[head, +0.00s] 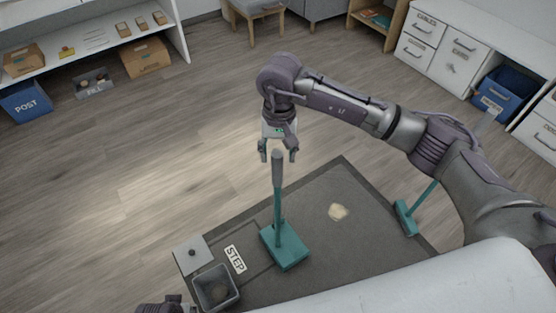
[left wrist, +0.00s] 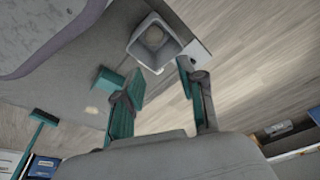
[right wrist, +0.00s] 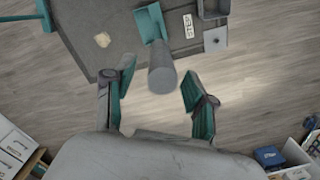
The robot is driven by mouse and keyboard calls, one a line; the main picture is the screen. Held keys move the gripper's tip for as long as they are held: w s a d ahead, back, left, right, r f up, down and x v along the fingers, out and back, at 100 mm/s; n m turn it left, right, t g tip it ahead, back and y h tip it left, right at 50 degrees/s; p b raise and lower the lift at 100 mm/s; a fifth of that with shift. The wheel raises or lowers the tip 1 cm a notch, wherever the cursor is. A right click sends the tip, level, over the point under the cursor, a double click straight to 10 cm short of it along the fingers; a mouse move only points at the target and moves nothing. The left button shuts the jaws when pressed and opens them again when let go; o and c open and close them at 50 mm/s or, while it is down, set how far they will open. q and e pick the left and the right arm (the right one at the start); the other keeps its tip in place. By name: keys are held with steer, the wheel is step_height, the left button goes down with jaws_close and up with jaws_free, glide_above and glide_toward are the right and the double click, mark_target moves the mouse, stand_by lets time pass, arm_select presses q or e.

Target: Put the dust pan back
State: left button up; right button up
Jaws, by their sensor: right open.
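The teal dust pan (head: 285,247) stands on the dark mat (head: 325,265), its long handle upright with a grey grip (head: 277,172) on top. My right gripper (head: 278,153) is open at the grip's top end. In the right wrist view the grip (right wrist: 162,78) shows between and just beyond the spread fingers (right wrist: 157,85); contact cannot be told. My left gripper (left wrist: 160,75) is open and empty, with the small bin ahead of it; only a bit of that arm shows at the head view's bottom edge.
A teal broom (head: 406,218) stands at the mat's right edge, partly behind my arm. A beige patch (head: 338,212) lies on the mat. A grey bin (head: 216,289) and a square plate (head: 193,254) are at left. The wooden floor (head: 170,170) beyond is clear.

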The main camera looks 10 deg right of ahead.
step_height(320, 180, up, 7)
steer(key=shift+w+d+f, duration=0.1)
steer(key=shift+w+f, duration=0.05)
steer(key=shift+r, duration=0.6)
arm_select(q)
steer(key=shift+x, duration=0.8)
steer(key=shift+s, duration=0.15)
